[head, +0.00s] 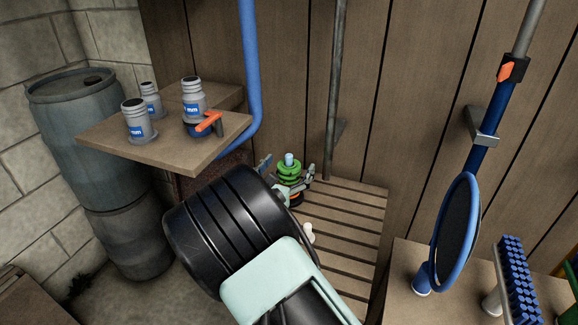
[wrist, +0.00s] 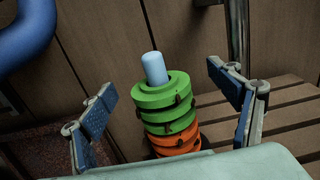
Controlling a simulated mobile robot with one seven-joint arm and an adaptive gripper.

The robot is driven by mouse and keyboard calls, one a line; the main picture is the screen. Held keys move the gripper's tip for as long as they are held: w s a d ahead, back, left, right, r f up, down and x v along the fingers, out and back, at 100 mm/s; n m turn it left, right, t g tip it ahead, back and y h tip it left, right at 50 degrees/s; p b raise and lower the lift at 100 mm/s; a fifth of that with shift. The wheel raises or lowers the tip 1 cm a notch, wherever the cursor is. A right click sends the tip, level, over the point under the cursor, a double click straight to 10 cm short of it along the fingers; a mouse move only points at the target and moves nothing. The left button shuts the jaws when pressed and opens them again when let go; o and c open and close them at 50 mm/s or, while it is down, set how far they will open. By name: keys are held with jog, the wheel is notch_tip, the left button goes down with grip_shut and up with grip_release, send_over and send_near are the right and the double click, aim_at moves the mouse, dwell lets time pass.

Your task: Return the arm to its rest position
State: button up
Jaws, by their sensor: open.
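My gripper (wrist: 163,84) is open, with blue-padded fingers spread to either side of a stack of green rings (wrist: 163,98) and orange rings (wrist: 178,138) on a pale blue post (wrist: 154,67). A gap shows between each finger and the rings in the wrist view. In the head view my gripper (head: 287,184) is at the far end of my arm, beside the same stack over the slatted bench. My arm covers much of the middle of the head view and hides part of the bench. The stack's base is hidden.
A shelf (head: 200,155) at left carries several grey-blue fittings and an orange-handled valve. A blue pipe (head: 252,70) runs down beside it. A grey barrel (head: 85,150) stands at left. The slatted bench (head: 355,215) lies right of my arm. A blue-rimmed paddle (head: 474,190) and brush (head: 518,280) are at right.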

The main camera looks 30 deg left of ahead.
dwell(0.5)
jog(key=s+d+p, duration=0.1)
jog(key=s+p, duration=0.1)
jog(key=s, duration=0.9)
dwell(0.6)
jog(key=shift+d, duration=0.1)
dwell(0.4)
